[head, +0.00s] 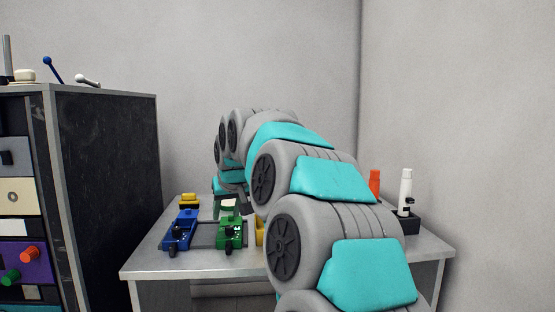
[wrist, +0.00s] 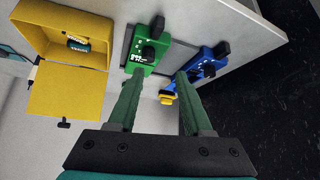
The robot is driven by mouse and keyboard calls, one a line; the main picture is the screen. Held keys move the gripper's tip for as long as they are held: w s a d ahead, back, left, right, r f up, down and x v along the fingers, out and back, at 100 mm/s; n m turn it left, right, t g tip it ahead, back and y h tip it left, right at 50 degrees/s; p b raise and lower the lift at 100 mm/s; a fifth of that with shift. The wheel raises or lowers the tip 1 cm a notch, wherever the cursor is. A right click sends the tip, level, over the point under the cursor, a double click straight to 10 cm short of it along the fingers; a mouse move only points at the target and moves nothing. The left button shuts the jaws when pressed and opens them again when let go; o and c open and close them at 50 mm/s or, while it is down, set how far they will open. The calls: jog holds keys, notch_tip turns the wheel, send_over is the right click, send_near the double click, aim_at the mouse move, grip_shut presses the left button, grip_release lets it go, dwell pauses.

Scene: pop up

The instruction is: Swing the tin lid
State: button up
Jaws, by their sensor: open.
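The tin is a yellow box at the upper left of the wrist view (wrist: 102,50), with its inside showing and a small teal labelled item in it. A flat yellow panel (wrist: 65,97) with a dark knob at its edge joins the box and looks like its lid, standing open. In the head view only a sliver of yellow (head: 259,231) shows beside my arm, which hides the rest. My gripper (wrist: 158,74) is open and empty, its two green fingers apart. It is to the right of the tin in the wrist view, not touching it.
A green device (head: 231,232) and a blue device (head: 178,232) with dark knobs stand on the grey table (head: 150,263). A small yellow item (head: 189,199) lies behind them. Red (head: 375,183) and white (head: 405,187) bottles stand right. A dark cabinet (head: 105,170) is left.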

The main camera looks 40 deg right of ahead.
jog(key=w+d+r+m+t+h, duration=0.15)
jog(key=d+r, duration=0.35)
jog(key=d, duration=0.5)
jog(key=w+d+r+m+t+h, duration=0.1)
jog(key=w+d+r+m+h, duration=0.3)
jog(key=d, duration=0.6)
jog(key=shift+n+y, duration=0.75)
jog(key=shift+n, duration=0.2)
jog(key=p+x, duration=0.1)
jog(key=x, duration=0.2)
jog(key=p+x, duration=0.1)
jog(key=x, duration=0.1)
jog(key=shift+w+d+p, duration=0.3)
jog(key=shift+d, duration=0.2)
jog(key=shift+w+f, duration=0.15)
jog(key=shift+c, duration=0.2)
grip_shut()
